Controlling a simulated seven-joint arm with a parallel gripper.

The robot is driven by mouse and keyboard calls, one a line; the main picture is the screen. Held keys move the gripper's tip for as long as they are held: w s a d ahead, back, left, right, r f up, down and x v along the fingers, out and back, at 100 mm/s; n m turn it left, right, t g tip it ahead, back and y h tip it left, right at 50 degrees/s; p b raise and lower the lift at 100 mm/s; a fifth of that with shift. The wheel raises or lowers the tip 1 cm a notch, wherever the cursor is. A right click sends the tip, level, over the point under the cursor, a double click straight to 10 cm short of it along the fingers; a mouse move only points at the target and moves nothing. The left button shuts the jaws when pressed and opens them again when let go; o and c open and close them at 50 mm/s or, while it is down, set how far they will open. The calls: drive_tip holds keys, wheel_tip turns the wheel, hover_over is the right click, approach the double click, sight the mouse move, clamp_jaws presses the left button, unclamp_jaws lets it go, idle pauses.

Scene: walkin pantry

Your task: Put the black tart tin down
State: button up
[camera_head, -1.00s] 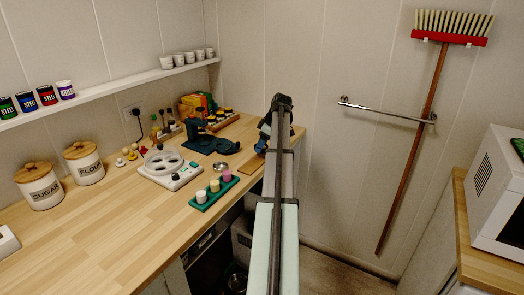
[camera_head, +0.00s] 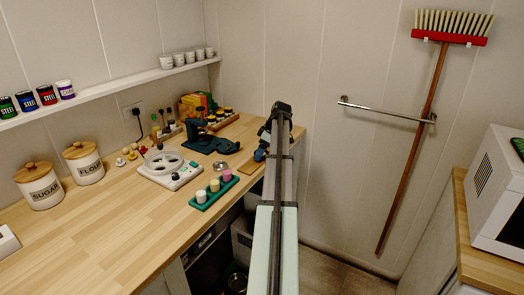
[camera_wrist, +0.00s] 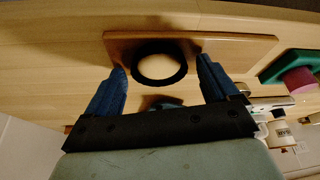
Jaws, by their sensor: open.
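The black tart tin (camera_wrist: 160,84) is a dark round ring with a pale middle in the wrist view. It lies on a brown wooden board (camera_wrist: 235,48), between my gripper's two blue fingers. My gripper (camera_wrist: 162,66) is open, with a finger on either side of the tin and a visible gap at each side. In the head view my gripper (camera_head: 261,152) is low over the counter's right end, partly behind my arm. The tin is hidden there, and only part of the board (camera_head: 250,167) shows.
Left of the board are a green tray (camera_head: 206,197) with coloured pots, a small metal dish (camera_head: 220,167) and a white device with round wells (camera_head: 170,180). A dark teal press (camera_head: 205,142) stands behind. The counter (camera_head: 110,225) is clear at front left.

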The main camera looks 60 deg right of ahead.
drive_tip(key=v, duration=1.2)
drive_tip(key=shift+r, duration=0.15)
